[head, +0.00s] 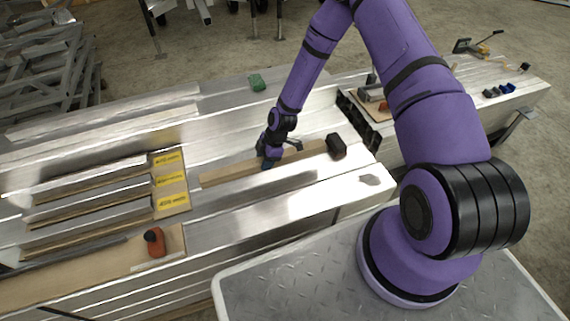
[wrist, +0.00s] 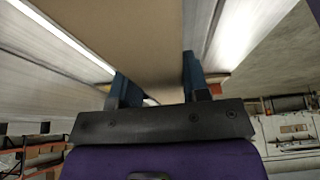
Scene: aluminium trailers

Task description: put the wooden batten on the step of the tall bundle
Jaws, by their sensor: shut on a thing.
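The wooden batten (head: 225,172) is a long, light brown strip along the top of the aluminium profiles in the middle of the head view. My gripper (head: 268,160) is around it near its middle, pointing down. In the wrist view the batten (wrist: 150,45) runs between the two blue fingers of my gripper (wrist: 155,82), which are shut on it. I cannot tell whether the batten touches the metal below. The aluminium bundle (head: 235,215) has ledges at different heights; which one is the tall bundle's step is not clear.
A black block (head: 336,146) stands by the batten's right end. Boards with yellow labels (head: 170,180) and a red-orange tool (head: 154,242) are at left. A black bracket (head: 357,118) and a tray of items (head: 372,100) are at right.

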